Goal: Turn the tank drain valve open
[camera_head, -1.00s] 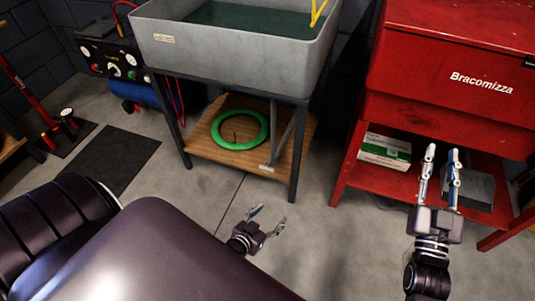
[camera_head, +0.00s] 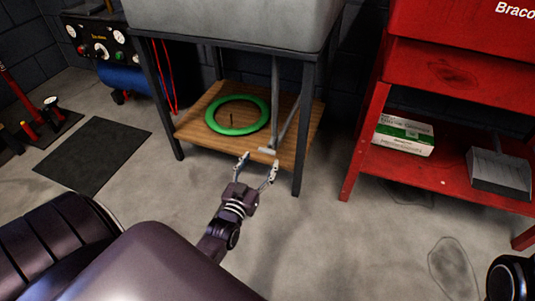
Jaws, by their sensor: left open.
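The grey tank (camera_head: 235,22) stands on a dark metal frame, its upper part cut off by the top edge. A grey pipe (camera_head: 275,105) runs down from under it to a small pale handle-like piece (camera_head: 267,150) low by the shelf's front edge. This looks like the drain valve, but it is too small to tell its position. My left gripper (camera_head: 258,161) is open and empty, its fingertips just in front of and around that piece in the picture. I cannot tell if they touch. My right gripper is out of view; only part of that arm shows at bottom right.
A green ring (camera_head: 213,117) lies on the wooden shelf (camera_head: 196,132) below the tank. The frame's front leg (camera_head: 303,140) stands just right of my left gripper. A red cabinet (camera_head: 440,78) with a box (camera_head: 403,137) stands at right. Floor in front is clear.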

